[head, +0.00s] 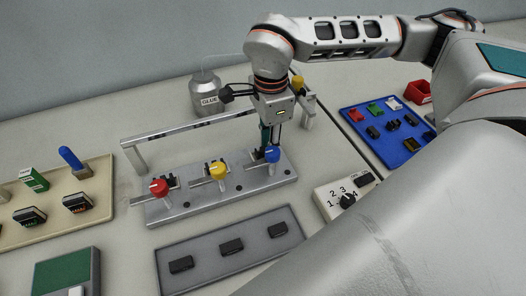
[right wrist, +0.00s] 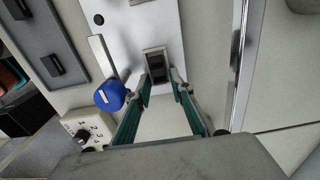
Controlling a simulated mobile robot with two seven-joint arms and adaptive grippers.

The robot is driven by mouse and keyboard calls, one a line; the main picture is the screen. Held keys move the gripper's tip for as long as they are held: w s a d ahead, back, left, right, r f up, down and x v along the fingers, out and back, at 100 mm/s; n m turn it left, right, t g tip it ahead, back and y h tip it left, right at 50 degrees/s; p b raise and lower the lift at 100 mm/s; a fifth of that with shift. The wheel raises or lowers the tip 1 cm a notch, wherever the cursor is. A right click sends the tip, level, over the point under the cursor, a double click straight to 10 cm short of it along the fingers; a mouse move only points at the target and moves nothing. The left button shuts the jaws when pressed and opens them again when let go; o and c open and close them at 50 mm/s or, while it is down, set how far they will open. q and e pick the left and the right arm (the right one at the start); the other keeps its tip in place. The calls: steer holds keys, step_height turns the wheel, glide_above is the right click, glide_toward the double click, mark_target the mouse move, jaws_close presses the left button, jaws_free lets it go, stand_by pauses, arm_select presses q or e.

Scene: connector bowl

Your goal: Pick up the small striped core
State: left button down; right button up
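I cannot make out striping on any part clearly enough to name the small striped core. In the right wrist view a small dark block (right wrist: 157,68) sits in a light-rimmed holder on the metal plate. My right gripper (right wrist: 163,84) is open, its teal fingertips at the two near corners of that holder; I cannot tell whether they touch it. In the head view the right gripper (head: 269,146) points down behind the blue-knobbed lever (head: 272,155), which partly hides its tips. My left gripper is not in view.
The metal fixture (head: 230,190) also carries red (head: 158,187) and yellow (head: 218,170) knobs, with a raised rail (head: 185,131) behind. A grey tray (head: 207,258), numbered dial box (head: 345,196), blue board (head: 385,153), beige board (head: 100,175) and glue can (head: 206,97) surround it.

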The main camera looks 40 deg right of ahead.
jaws_close()
steer(key=shift+r, duration=0.15)
